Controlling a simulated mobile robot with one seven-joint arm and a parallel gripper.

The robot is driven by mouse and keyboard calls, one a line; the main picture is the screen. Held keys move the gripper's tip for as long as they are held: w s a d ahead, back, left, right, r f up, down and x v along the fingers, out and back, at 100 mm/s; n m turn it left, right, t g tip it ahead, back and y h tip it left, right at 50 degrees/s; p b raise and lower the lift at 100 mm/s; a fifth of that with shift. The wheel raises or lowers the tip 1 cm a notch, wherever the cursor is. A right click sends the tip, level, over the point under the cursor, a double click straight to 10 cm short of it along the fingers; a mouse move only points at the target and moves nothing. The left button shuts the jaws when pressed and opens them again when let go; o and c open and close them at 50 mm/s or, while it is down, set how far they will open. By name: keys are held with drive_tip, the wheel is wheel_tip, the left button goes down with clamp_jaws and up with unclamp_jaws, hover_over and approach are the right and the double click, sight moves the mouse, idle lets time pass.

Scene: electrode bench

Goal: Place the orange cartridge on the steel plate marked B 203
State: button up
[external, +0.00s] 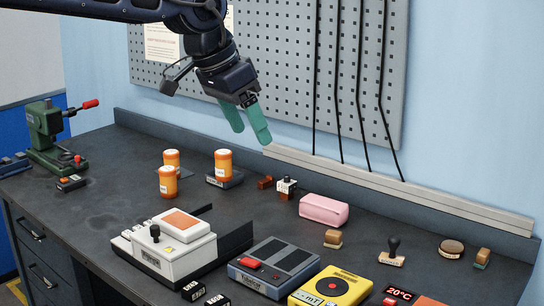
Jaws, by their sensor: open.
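My gripper (247,122) has two teal fingers, open and empty, in the air in front of the pegboard. Several orange cylinders with pale tops and white labels stand on the bench below and left of it. One cylinder (171,159) stands at the back left and another (167,182) in front of it. A third cylinder (223,164) stands upright on a small dark plate or block (232,182). The labels are too small to read, so I cannot tell which plate is marked B 203.
A white device (165,243), a grey device (275,265) and a yellow device (330,289) fill the front. A pink block (324,210), stamps (393,251) and small blocks lie right. A green press (47,138) stands far left. Bench around the cylinders is mostly clear.

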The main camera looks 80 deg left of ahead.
drive_tip(key=s+d+f+m, duration=0.1)
drive_tip(key=s+d, duration=0.4)
drive_tip(key=d, duration=0.3)
drive_tip(key=s+d+f+m, duration=0.2)
drive_tip(key=s+d, duration=0.3)
drive_tip(key=d, duration=0.4)
drive_tip(key=s+d+f+m, duration=0.1)
drive_tip(key=s+d+f, duration=0.2)
drive_tip(key=s, duration=0.3)
drive_tip(key=s+d+f+m+h, duration=0.1)
drive_tip(key=s+d+f, duration=0.2)
drive_tip(key=s+d, duration=0.3)
drive_tip(key=shift+s+f, duration=0.25)
drive_tip(key=shift+s, duration=0.15)
